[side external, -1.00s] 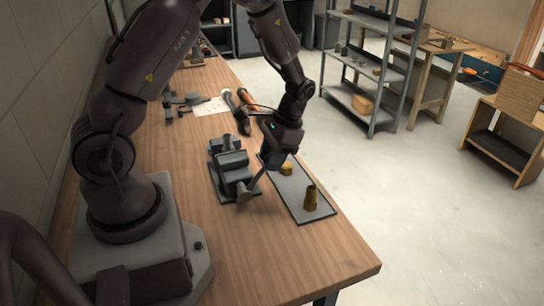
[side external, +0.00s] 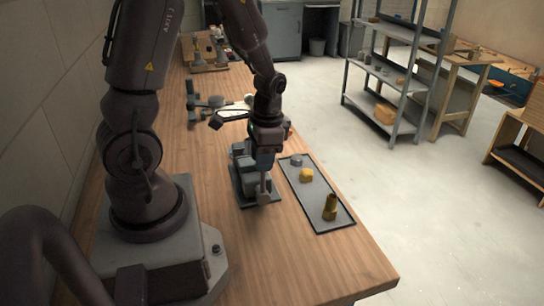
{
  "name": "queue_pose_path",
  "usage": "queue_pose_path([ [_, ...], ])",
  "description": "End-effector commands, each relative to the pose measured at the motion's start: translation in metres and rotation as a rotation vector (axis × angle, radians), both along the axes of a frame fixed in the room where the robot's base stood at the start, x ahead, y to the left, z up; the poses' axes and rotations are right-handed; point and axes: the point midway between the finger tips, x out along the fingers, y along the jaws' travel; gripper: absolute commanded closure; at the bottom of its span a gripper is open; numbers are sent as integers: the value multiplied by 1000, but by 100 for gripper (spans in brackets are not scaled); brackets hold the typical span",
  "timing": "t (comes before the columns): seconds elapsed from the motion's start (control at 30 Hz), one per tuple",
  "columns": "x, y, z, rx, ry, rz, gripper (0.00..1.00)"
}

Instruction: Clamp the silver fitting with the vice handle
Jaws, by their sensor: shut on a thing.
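The grey vice (side external: 243,172) stands on the bench, on a flat dark base. My gripper (side external: 265,178) is at its right front side, pointing down, shut on what looks like the vice handle (side external: 265,192). The fingers and handle are small and dark here, so the exact grip is hard to see. My gripper and wrist cover part of the vice jaws, and I cannot tell whether a fitting sits between them. A small silver-grey fitting (side external: 296,161) lies at the far end of the tray, just right of my gripper.
The dark tray (side external: 318,192) right of the vice also holds a short brass fitting (side external: 306,175) and a taller brass fitting (side external: 330,207). Tools lie on the bench behind my gripper. The front of the wooden bench (side external: 290,265) is clear.

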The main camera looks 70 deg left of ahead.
Motion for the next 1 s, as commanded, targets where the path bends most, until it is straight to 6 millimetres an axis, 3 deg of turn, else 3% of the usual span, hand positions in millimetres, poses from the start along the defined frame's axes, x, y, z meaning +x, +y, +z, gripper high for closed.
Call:
queue_pose_path([
  [0.03, -14, -13, -5, -31, 43, -11, 100],
  [0.23, -24, -14, -7, -32, 46, -13, 100],
  [0.87, -29, -13, -8, -31, 46, -14, 100],
  [0.9, -29, -14, -9, -32, 47, -14, 60],
  [1.0, -29, -13, -8, -31, 46, -13, 42],
])
